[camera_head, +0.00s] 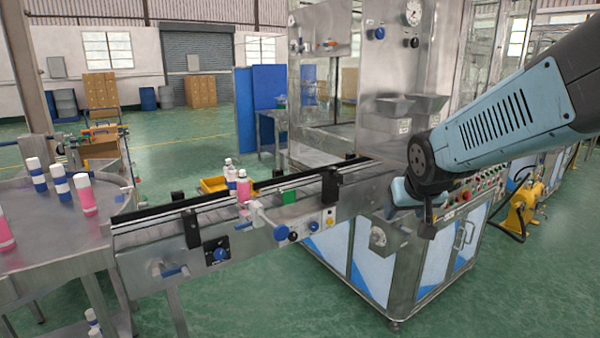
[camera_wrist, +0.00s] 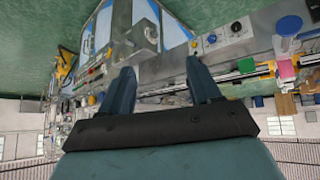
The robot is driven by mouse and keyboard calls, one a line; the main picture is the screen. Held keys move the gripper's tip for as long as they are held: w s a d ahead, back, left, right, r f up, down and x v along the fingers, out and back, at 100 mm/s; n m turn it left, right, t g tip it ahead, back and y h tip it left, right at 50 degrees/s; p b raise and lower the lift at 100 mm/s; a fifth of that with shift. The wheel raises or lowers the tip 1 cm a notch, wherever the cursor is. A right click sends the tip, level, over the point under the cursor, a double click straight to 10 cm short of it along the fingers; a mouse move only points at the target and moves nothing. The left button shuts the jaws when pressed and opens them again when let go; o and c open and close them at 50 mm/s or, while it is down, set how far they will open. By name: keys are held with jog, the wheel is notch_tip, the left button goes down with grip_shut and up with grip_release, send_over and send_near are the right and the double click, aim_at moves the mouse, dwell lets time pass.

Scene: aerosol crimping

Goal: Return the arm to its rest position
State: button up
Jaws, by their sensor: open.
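My arm (camera_head: 500,118) reaches in from the right in the head view, in front of the steel crimping machine. My gripper (camera_wrist: 160,65) shows in the wrist view with its two blue-grey fingers apart and nothing between them. In the head view its end is small, dark and partly hidden by the wrist. It hangs in the air beside the machine's control panel (camera_head: 470,200), to the right of the conveyor (camera_head: 215,220). The wrist view is upside down, with the floor at the top.
A pink bottle (camera_head: 243,190) and a white-capped bottle (camera_head: 230,175) stand at the conveyor. Several capped bottles stand on the round steel table (camera_head: 40,222) at left. A yellow device (camera_head: 522,208) stands on the floor at right. The green floor (camera_head: 490,290) in front is clear.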

jog(key=s+r+g, duration=0.1)
jog(key=s+r, duration=0.3)
jog(key=s, duration=1.1)
jog(key=shift+d+r+g, duration=0.2)
jog(key=shift+d+g, duration=0.2)
